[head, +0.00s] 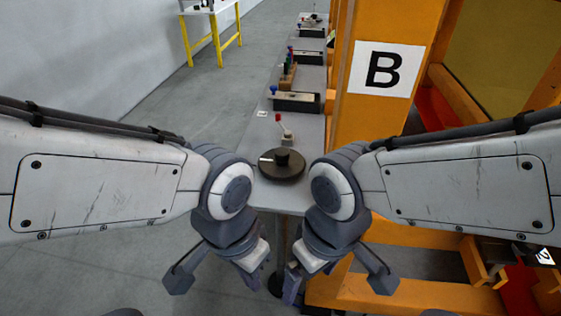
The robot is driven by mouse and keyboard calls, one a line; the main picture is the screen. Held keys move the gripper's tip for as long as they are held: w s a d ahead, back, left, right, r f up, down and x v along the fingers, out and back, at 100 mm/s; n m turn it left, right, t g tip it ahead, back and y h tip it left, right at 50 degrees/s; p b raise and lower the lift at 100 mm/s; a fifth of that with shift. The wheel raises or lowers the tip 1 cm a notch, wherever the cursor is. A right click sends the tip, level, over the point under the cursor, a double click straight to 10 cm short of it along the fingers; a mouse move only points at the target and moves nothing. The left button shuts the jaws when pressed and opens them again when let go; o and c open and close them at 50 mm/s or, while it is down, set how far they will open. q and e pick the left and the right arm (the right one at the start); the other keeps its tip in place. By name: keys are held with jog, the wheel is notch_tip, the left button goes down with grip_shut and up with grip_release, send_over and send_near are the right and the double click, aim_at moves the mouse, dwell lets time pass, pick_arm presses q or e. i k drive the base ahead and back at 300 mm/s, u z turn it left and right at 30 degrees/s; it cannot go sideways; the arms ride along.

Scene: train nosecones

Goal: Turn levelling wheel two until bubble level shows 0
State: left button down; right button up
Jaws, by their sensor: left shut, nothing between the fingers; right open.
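A dark round wheel (282,167) with a raised hub lies flat on the near end of a narrow grey bench, between my two arms. I cannot read a number on it. A bubble level cannot be made out. My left gripper (256,278) hangs below and in front of the bench end, shut and empty. My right gripper (292,284) hangs just to its right, open and empty. Both are lower than the wheel and apart from it.
Behind the wheel stands a red-knobbed lever (285,130), then several dark units with coloured knobs along the bench (262,145). An orange post (375,105) marked B rises close on the right. A yellow-legged table (212,22) stands far back left. The floor (130,85) left is clear.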

aim_at(279, 163)
jog(key=z, duration=0.05)
jog(key=k, duration=0.65)
jog(key=u, duration=0.75)
jog(key=i, duration=1.3)
jog(key=u, duration=0.65)
jog(key=i, duration=1.65)
jog(key=z, duration=0.45)
jog(key=i, duration=0.8)
jog(key=z, duration=1.45)
jog(key=i, duration=0.85)
jog(key=z, duration=0.7)
jog(key=k, duration=0.15)
jog(key=u, duration=0.1)
